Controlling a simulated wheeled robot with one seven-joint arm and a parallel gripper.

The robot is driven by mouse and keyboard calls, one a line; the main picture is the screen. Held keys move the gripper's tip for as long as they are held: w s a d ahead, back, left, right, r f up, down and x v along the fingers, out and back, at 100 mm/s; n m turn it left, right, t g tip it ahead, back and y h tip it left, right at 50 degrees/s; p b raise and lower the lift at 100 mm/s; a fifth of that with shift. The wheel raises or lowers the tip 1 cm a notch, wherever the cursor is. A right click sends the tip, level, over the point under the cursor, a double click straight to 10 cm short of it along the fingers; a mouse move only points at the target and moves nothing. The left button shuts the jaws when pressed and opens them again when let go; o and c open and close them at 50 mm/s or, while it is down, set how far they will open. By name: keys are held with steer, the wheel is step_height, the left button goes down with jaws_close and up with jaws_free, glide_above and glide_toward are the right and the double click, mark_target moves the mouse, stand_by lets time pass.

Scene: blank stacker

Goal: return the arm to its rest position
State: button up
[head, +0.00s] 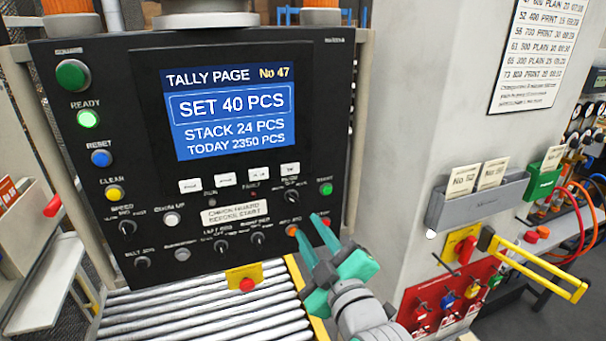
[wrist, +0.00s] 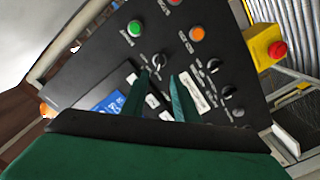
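My gripper (head: 312,232), teal with a grey wrist, is in front of the lower right part of the black control panel (head: 120,240). Its two thin fingers point up toward the panel and stand apart, with nothing seen between them. In the wrist view the fingers (wrist: 165,92) also stand apart, over the panel's knobs and labels. I cannot tell whether a fingertip touches the panel. The screen (head: 230,115) reads "SET 40 PCS", "STACK 24 PCS" and "TODAY 2350 PCS". The green READY lamp (head: 88,118) is bright. Part of the panel's lower right corner is hidden behind my gripper.
A roller conveyor (head: 200,315) runs below the panel, with a red button on a yellow box (head: 245,279). To the right are a grey pillar (head: 405,130), a card holder (head: 485,200), a yellow bar (head: 540,262) and a red lockout board (head: 450,300).

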steer(key=s+a+f+m+h, duration=0.1)
steer(key=s+f+m+h, duration=0.3)
steer(key=f, duration=0.9)
steer(key=s+f+m+h, duration=0.1)
steer(key=s+f+m, duration=0.55)
steer(key=f, duration=0.65)
steer(key=s+f, duration=0.3)
steer(key=s, duration=0.6)
steer(key=s+a+f+m+g, duration=0.1)
steer(key=s+f, duration=0.1)
steer(key=s, duration=0.7)
steer(key=s+a+f+m, duration=0.1)
steer(key=s+f, duration=0.2)
steer(key=s, duration=0.6)
steer(key=shift+s+f+g+h, duration=0.3)
steer(key=shift+g, duration=0.1)
steer(key=shift+w+a, duration=0.1)
steer(key=shift+w, duration=0.05)
steer(key=shift+c, duration=0.3)
